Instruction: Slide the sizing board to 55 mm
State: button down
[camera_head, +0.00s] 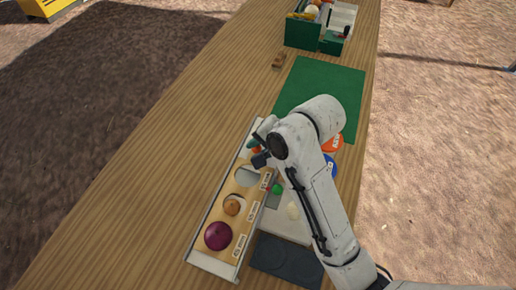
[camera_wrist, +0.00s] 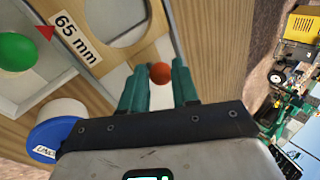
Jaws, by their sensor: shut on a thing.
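The sizing board (camera_head: 243,193) is a pale wooden strip with round holes and white size labels, lying in a light metal frame (camera_head: 212,263) on the table. Its 65 mm label (camera_wrist: 75,38) shows in the wrist view, with a red pointer (camera_wrist: 46,33) right beside it. A small orange-red knob (camera_wrist: 159,73) is at the board's far end. My gripper (camera_wrist: 160,68) has its teal fingers on both sides of this knob and is shut on it. In the head view my arm partly covers the gripper and the frame's far end.
A purple onion (camera_head: 217,236) and a brown onion (camera_head: 232,206) sit at holes nearer the front. A green ball (camera_head: 277,189) and a white onion (camera_head: 293,211) lie right of the board. A green mat (camera_head: 322,84) and green crate (camera_head: 303,33) lie farther back. The table's left side is clear.

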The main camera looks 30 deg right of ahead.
jog(key=shift+w+d+p, duration=0.3)
jog(key=shift+w+d, duration=0.3)
jog(key=shift+d, duration=0.25)
jog(key=shift+w+d+p, duration=0.35)
jog(key=shift+w+d, duration=0.25)
jog(key=shift+d, duration=0.3)
jog(key=shift+w+d+p, duration=0.3)
jog(key=shift+w+d, duration=0.3)
jog(key=shift+d, duration=0.25)
jog(key=c, duration=0.8)
grip_release()
jog(key=shift+o, duration=0.2)
jog(key=shift+f, duration=0.1)
jog(key=shift+s+f, duration=0.1)
notch_tip(320, 180, up, 6)
jog(key=p, duration=0.6)
jog(key=shift+r+p, duration=0.2)
jog(key=shift+p, duration=0.2)
